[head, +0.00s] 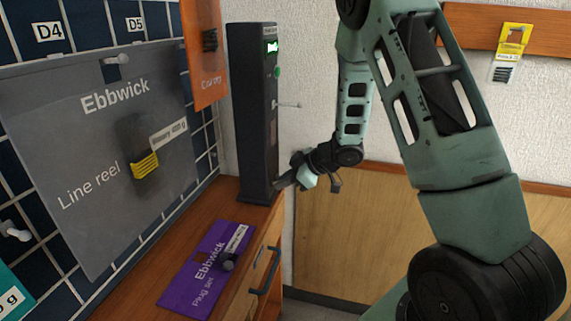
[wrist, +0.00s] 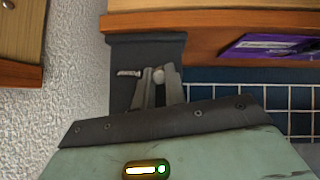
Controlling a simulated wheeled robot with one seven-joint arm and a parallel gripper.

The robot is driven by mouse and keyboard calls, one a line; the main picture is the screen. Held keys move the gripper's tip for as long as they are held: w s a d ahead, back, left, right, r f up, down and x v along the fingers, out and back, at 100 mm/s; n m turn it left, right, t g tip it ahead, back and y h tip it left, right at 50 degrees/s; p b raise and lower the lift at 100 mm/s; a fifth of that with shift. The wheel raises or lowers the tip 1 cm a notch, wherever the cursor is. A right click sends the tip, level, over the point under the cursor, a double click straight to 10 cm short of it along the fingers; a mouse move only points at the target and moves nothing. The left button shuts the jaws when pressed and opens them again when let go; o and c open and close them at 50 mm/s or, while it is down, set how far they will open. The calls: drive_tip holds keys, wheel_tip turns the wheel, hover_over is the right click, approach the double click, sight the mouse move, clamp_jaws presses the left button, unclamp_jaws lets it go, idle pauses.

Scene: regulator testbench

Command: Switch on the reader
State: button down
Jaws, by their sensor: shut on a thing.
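The reader (head: 250,110) is a tall dark box standing on the wooden ledge in the head view. A small green screen (head: 271,46) is lit near its top, with a green round spot (head: 277,71) below it. A thin pale rod (head: 289,105) sticks out from its side. My gripper (head: 282,184) is low beside the reader's base. In the wrist view its fingers (wrist: 158,88) are in front of the reader's dark face (wrist: 150,48), shut on a small pale round-ended knob (wrist: 159,74). How the knob joins the reader is hidden.
A purple card (head: 207,262) lies on the wooden ledge, above a drawer with a dark handle (head: 266,271). A grey Ebbwick panel (head: 105,190) hangs on the grid wall at left, with an orange card (head: 207,85) near the reader. A yellow tag (head: 513,38) hangs at upper right.

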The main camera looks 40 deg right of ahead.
drive_tip(key=p, duration=0.2)
drive_tip(key=shift+r+g+h+p, duration=0.3)
drive_tip(key=shift+r+g+p, duration=0.1)
drive_tip(key=shift+w+f+g+p, duration=0.15)
drive_tip(key=shift+g+p, duration=0.15)
drive_tip(key=shift+p, duration=0.25)
drive_tip(key=c, duration=1.5)
unclamp_jaws()
drive_tip(key=shift+o, duration=0.2)
drive_tip(key=p+v, duration=0.3)
drive_tip(key=v, duration=1.4)
drive_tip(key=shift+s+a+r+p, duration=0.2)
drive_tip(key=shift+s+p, duration=0.05)
drive_tip(key=shift+p, duration=0.1)
